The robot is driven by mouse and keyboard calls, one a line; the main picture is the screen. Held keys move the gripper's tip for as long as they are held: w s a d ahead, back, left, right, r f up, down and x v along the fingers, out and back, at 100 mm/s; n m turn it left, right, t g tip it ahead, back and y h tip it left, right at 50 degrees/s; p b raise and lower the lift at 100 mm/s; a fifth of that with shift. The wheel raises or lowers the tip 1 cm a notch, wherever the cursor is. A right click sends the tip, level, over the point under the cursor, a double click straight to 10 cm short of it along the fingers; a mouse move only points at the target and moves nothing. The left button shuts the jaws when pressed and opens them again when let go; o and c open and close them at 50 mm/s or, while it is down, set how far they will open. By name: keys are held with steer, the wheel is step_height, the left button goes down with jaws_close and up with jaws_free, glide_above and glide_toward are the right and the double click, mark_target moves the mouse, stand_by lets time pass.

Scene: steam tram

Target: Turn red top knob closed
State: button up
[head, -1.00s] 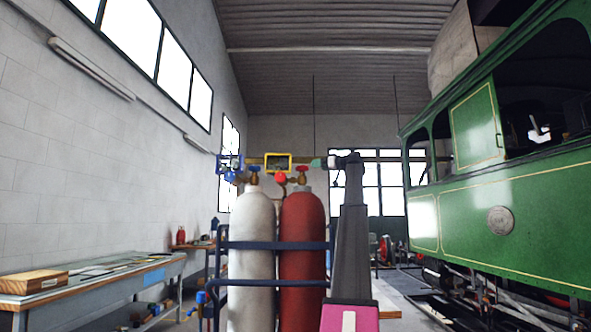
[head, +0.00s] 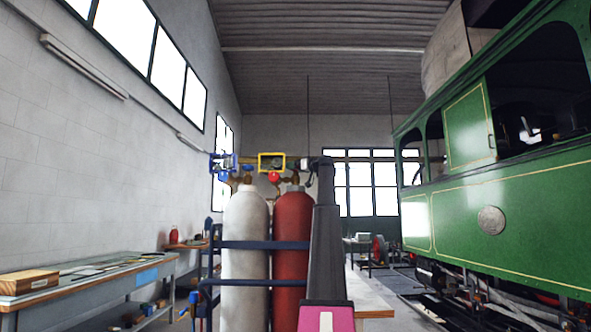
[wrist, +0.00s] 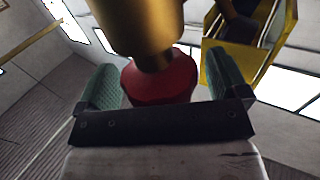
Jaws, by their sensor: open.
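The red knob (wrist: 160,85) shows in the wrist view below a thick brass fitting (wrist: 140,30). My gripper (wrist: 163,78) is open, with one green pad on each side of the knob. Thin gaps seem to remain, and I cannot tell whether either pad touches. In the head view my gripper (head: 297,163) is at the valve on top of the red cylinder (head: 291,235) and hides most of the knob there. Another round red part (head: 273,177) shows just left of it, lower down.
A white cylinder (head: 246,240) stands left of the red one, both behind dark blue rack bars (head: 262,245). A yellow frame (head: 271,162) and blue-framed part (head: 222,163) are close to the valves. A workbench (head: 90,275) is left, the green tram (head: 520,225) right.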

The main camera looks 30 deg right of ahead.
steer(key=c, duration=0.9)
steer(key=shift+c, duration=0.2)
steer(key=shift+a+m+h, duration=0.1)
steer(key=shift+m+h, duration=0.2)
steer(key=shift+h, duration=0.1)
steer(key=shift+s+m+t+h, duration=0.1)
steer(key=shift+m+t+h, duration=0.4)
steer(key=shift+h, duration=0.4)
steer(key=m+h, duration=0.3)
steer(key=h, duration=0.2)
steer(key=shift+m+t, duration=0.3)
steer(key=shift+t, duration=0.1)
steer(key=shift+m+g+h, duration=0.4)
steer(key=shift+m+h, duration=0.85)
steer(key=shift+h, duration=0.7)
steer(key=shift+m+g+h, duration=0.4)
steer(key=shift+m+h, duration=0.85)
steer(key=shift+h, duration=0.7)
steer(key=shift+m+g+h, duration=0.3)
steer(key=shift+h, duration=0.1)
